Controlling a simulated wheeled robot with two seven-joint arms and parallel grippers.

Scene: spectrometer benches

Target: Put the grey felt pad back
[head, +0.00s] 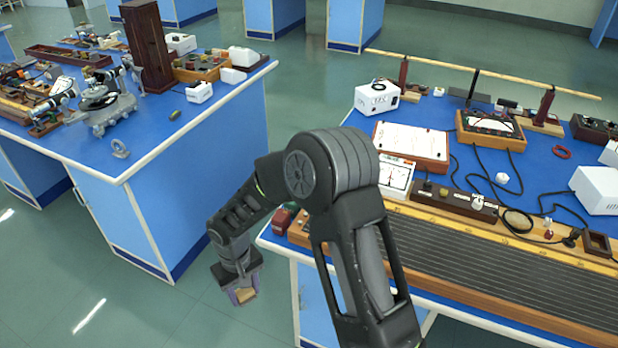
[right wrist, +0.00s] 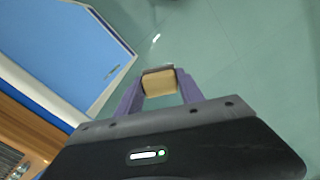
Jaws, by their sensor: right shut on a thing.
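My right gripper (head: 243,291) hangs over the floor in the gap between the two blue benches. It is shut on a small tan block (head: 247,296). In the right wrist view the same tan block (right wrist: 160,88) sits between the two purple fingers, with a thin greyish layer along its far edge. It may be the grey felt pad, but the felt face is mostly turned out of sight. No other grey felt pad can be made out on the benches. My left gripper is not in view.
The right bench (head: 440,130) holds a long ribbed wooden instrument (head: 500,262), a paper board (head: 411,141), meters and cables. A small dark red object (head: 284,217) is at its near left corner. The left bench (head: 190,125) has a bare front right part. Open floor lies between.

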